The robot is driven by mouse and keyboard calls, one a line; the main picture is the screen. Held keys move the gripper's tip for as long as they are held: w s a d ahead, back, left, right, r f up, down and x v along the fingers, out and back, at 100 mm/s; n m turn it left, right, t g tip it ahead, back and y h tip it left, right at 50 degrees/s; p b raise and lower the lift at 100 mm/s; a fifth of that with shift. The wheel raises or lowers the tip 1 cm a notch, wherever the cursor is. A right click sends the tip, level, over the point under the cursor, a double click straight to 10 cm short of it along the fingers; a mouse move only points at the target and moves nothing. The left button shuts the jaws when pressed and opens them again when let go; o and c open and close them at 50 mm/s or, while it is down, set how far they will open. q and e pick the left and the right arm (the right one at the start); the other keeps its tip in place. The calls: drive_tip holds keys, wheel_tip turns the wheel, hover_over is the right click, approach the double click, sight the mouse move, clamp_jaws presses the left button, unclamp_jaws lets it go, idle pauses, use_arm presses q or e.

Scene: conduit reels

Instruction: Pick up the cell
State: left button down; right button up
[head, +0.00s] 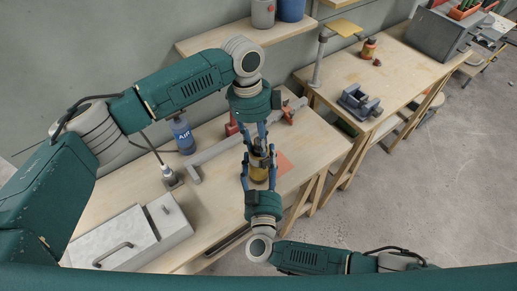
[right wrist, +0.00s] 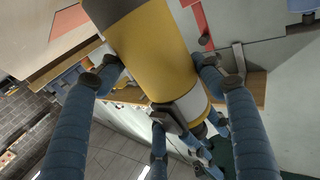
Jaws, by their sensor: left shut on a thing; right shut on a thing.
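The cell is a yellow cylinder with a dark end and a pale band; it shows in the head view (head: 259,170) between my two grippers, above the near workbench. My left gripper (head: 258,143) comes down from the far side and is shut on one end of it. My right gripper (head: 258,172) reaches from the near side and is shut around its body. In the right wrist view the cell (right wrist: 150,45) lies tilted between my right gripper's blue fingers (right wrist: 155,75). The fingers hide part of the cell in the head view.
An orange patch (head: 284,164) lies on the near bench (head: 325,145) beside the cell. A blue air bottle (head: 183,136), a grey rail (head: 215,153) and a grey metal case (head: 135,240) stand to the left. A second bench (head: 400,72) with a vise (head: 359,102) is at right.

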use_arm(q)
wheel_tip(320, 180, up, 10)
drive_tip(key=shift+r, duration=0.1)
use_arm(e)
drive_tip(key=o, duration=1.5)
drive_tip(key=s, duration=1.2)
